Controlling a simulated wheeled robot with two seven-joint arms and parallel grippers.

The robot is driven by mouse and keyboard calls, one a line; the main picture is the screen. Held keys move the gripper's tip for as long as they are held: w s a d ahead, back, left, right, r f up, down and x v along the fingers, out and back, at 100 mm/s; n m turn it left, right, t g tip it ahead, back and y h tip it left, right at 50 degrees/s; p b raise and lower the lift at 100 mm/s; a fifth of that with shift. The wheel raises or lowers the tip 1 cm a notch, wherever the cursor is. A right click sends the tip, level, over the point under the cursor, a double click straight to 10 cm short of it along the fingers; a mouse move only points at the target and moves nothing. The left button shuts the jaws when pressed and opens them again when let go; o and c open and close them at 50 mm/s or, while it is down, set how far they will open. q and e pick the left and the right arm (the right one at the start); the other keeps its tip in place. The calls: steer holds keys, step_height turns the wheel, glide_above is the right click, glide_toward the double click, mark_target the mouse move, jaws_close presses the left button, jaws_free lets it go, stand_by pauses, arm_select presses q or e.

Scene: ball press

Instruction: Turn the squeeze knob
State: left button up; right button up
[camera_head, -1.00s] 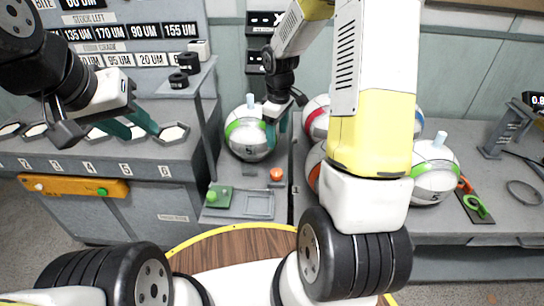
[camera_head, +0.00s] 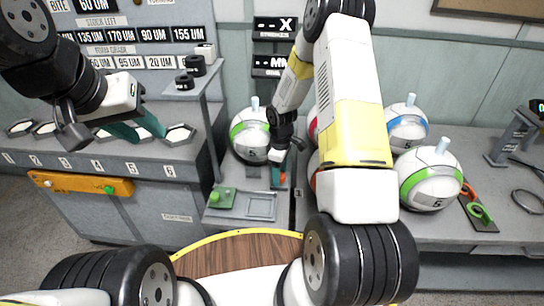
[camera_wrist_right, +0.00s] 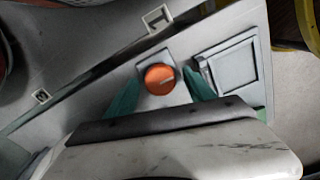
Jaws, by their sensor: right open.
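The squeeze knob is a round orange knob (camera_wrist_right: 159,79) with a pale line on its face, on a small grey plate in the right wrist view. In the head view only a bit of the knob (camera_head: 282,178) shows past my right gripper (camera_head: 278,174). In the right wrist view the teal fingers of my right gripper (camera_wrist_right: 163,92) are open, one on each side of the knob. Whether they touch it I cannot tell. My left gripper (camera_head: 138,127) is open and empty, above the left counter's hexagonal trays.
A ball with a green band (camera_head: 249,134) stands just behind the right gripper. A green button (camera_head: 215,196) and a grey framed recess (camera_head: 257,206) lie in front of the knob. More balls (camera_head: 430,178) stand to the right, partly behind my right arm.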

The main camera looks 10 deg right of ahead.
jaws_close()
stand_by(0.3)
steer(key=shift+m, duration=0.3)
steer(key=m, duration=1.3)
stand_by(0.5)
